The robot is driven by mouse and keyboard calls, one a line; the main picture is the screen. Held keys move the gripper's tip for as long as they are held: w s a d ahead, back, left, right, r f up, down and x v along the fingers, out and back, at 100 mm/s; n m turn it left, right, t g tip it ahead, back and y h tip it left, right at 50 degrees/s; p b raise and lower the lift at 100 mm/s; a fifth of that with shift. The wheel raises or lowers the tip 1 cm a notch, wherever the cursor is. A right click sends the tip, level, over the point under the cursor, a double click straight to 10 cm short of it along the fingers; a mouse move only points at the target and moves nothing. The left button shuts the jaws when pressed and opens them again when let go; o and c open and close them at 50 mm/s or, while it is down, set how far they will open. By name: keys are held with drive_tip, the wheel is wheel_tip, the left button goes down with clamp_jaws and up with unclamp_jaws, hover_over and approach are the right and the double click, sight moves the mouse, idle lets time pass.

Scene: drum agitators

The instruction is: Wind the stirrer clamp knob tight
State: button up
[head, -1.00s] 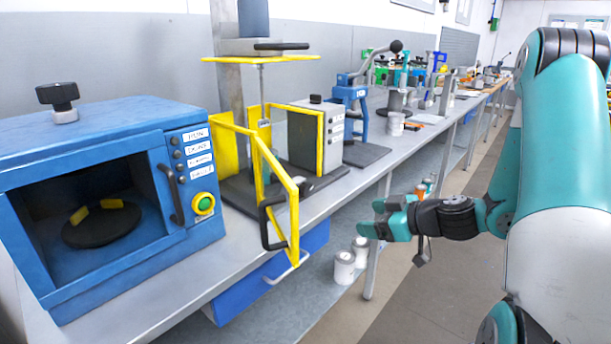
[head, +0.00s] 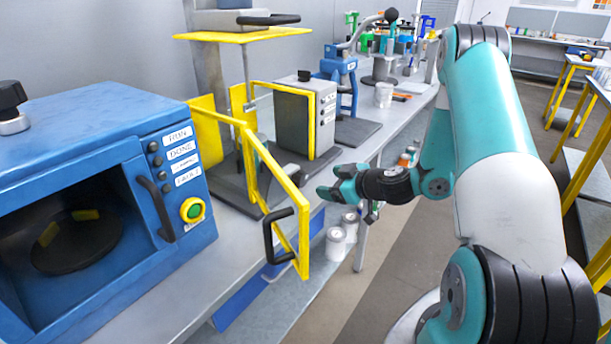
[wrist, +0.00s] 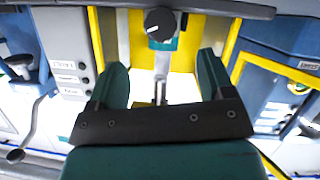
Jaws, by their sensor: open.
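The stirrer stand (head: 247,36) has a yellow top plate and a thin vertical shaft, behind a yellow-framed guard (head: 304,235) that stands swung out over the bench front. In the wrist view, a dark round knob (wrist: 160,22) with a white mark sits on a teal body beside a pale shaft (wrist: 161,64). It looks like the clamp knob; in the head view I cannot make it out behind the guard. My gripper (head: 328,185) is open and empty, to the right of the guard and pointing towards the stand. In the wrist view its fingers (wrist: 161,60) are apart, with the knob beyond them.
A blue oven-like box (head: 110,130) with a black top knob stands at left. A grey control box (head: 300,120) and a blue press (head: 338,85) stand farther along the bench. The guard's black handle (head: 270,235) juts forward. White tins (head: 340,235) sit below; the aisle floor is open.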

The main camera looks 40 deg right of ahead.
sight(304, 180)
drive_tip(key=p+x, duration=0.2)
drive_tip(key=x, duration=0.7)
drive_tip(key=shift+w+a+f+p, duration=0.1)
drive_tip(key=shift+w+a+p, duration=0.05)
drive_tip(key=shift+w+p, duration=0.15)
drive_tip(key=c, duration=0.9)
drive_tip(key=shift+y+b, duration=0.3)
drive_tip(key=shift+b, duration=0.1)
drive_tip(key=m+y+b, duration=0.1)
drive_tip(key=b, duration=0.1)
drive_tip(key=m+y+b, duration=0.1)
drive_tip(key=m+b, duration=0.1)
drive_tip(key=shift+f+m+g, duration=0.2)
drive_tip(key=shift+m+g, duration=0.1)
drive_tip(key=shift+g, duration=0.1)
drive_tip(key=m+y+b, duration=0.2)
drive_tip(key=m+b, duration=0.1)
drive_tip(key=shift+r+m+y, duration=0.2)
drive_tip(key=shift+m+y, duration=0.1)
